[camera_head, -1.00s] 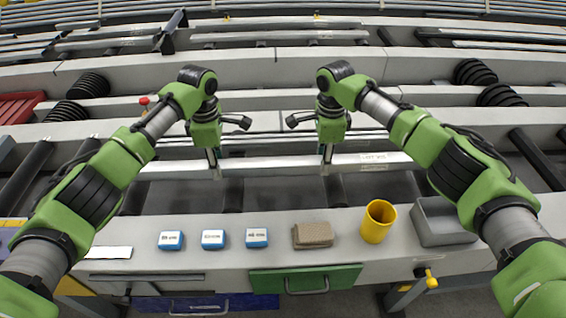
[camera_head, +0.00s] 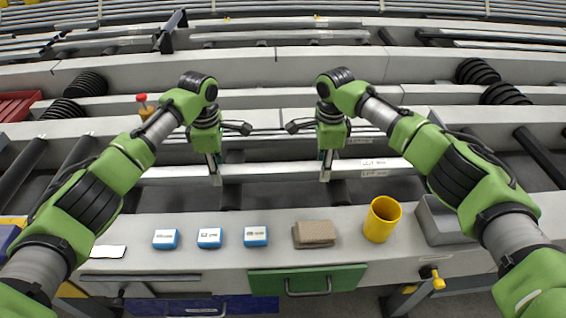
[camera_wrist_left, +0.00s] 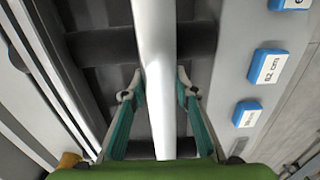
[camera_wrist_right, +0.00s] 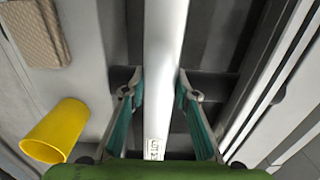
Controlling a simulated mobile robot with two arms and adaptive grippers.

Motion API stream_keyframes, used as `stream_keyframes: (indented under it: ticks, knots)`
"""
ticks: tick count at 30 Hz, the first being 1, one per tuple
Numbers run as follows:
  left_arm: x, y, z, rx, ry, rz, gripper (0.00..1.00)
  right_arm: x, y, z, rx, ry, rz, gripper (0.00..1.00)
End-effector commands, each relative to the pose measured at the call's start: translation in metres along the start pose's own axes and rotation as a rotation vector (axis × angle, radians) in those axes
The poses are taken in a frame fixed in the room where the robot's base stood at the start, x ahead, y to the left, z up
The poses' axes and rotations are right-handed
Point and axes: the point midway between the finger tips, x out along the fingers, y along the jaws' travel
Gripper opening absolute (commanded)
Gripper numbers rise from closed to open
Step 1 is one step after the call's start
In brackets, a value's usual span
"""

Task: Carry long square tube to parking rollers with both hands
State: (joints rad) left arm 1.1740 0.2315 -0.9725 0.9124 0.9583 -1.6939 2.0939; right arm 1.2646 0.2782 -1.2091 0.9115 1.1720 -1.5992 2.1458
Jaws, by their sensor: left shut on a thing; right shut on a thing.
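The long square tube (camera_head: 270,172) is a pale grey bar running left to right across the middle of the head view. My left gripper (camera_head: 215,178) and my right gripper (camera_head: 326,174) are shut on it from above, some way apart. In the left wrist view the tube (camera_wrist_left: 154,60) runs between the two fingers. In the right wrist view the tube (camera_wrist_right: 165,60) also passes between the fingers and has a small printed label. Dark rollers (camera_head: 232,193) show below the tube. I cannot tell which rollers are the parking rollers, or how high the tube is above them.
Dark rollers stand at the left (camera_head: 22,168) and right (camera_head: 541,157). Other long bars lie behind my grippers.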

Motion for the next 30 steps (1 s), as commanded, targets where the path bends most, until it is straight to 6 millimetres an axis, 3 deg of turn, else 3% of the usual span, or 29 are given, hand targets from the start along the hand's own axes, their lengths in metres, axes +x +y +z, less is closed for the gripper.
stream_keyframes:
  ticks: [6,7,9,21,26,30]
  knots:
    - [0.012,0.001,0.001,0.0,-0.001,0.002,0.0,0.012,-0.001,0.0,0.0,-0.001,-0.003,0.0]
    - [0.012,0.0,0.0,0.0,-0.001,0.0,0.32,0.011,0.0,0.0,0.0,0.0,-0.001,0.32]
    - [0.011,0.0,0.0,0.0,0.0,0.0,0.44,0.01,0.0,0.0,0.0,0.0,0.0,0.44]
    - [0.005,0.0,0.0,0.0,0.0,0.001,0.44,0.011,0.0,0.0,0.0,0.0,0.0,0.44]
    - [-0.019,0.001,0.001,0.001,-0.002,0.004,0.44,0.011,0.0,0.0,0.0,0.0,0.0,0.44]
    - [-0.051,0.001,0.001,0.001,-0.002,0.004,0.44,0.011,0.0,0.0,0.0,0.0,0.0,0.44]
